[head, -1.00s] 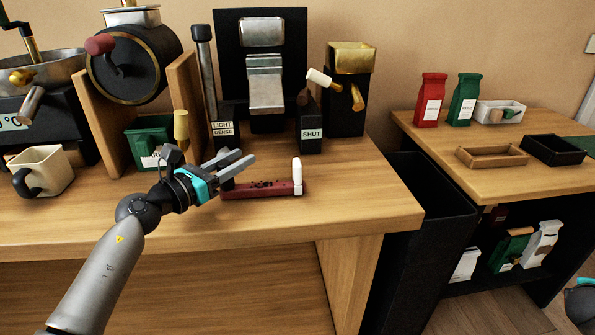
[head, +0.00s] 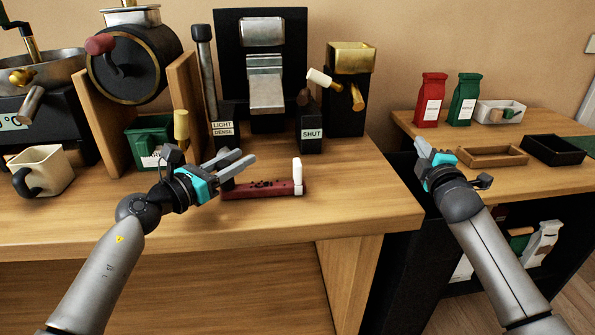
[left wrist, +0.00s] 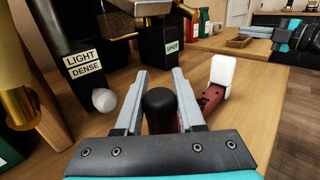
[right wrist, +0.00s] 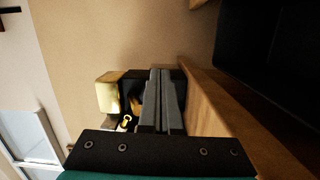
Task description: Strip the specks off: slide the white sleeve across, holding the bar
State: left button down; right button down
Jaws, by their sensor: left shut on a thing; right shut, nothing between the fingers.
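The dark red bar (head: 248,193) lies on the wooden bench with dark specks (head: 262,184) along its top. The upright white sleeve (head: 297,177) is at the bar's right end; it also shows in the left wrist view (left wrist: 222,76). My left gripper (head: 243,162) is shut on a black, round-topped knob (left wrist: 160,108) at the bar's left end. My left fingers hide part of that end in the head view. My right gripper (head: 427,149) is shut and empty, up beyond the bench's right edge, well to the right of the sleeve.
Behind the bar stand a lever post labelled LIGHT/DENSE (head: 222,128), a metal chute (head: 266,85) and a black post labelled SHUT (head: 311,134). A beige mug (head: 50,170) is at the left. A side table with trays (head: 492,156) is at the right. The bench right of the sleeve is clear.

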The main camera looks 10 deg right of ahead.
jog(key=a+r+n+t+y, duration=0.15)
jog(key=a+r+y, duration=0.45)
jog(key=a, duration=0.7)
jog(key=a+r+n+t+y, duration=0.15)
jog(key=a+r+y, duration=0.25)
jog(key=a+r, duration=0.7)
jog(key=a+f+m+g, duration=0.2)
jog(key=a+f+m, duration=0.1)
jog(key=a+f, duration=0.5)
jog(key=m+g+h, duration=0.3)
jog(key=m+g, duration=0.3)
jog(key=g, duration=0.8)
send_over(297, 171)
jog(key=w+d, duration=0.1)
jog(key=d, duration=0.3)
notch_tip(297, 171, down, 2)
jog(key=shift+w+f, duration=0.2)
jog(key=shift+f, duration=3.75)
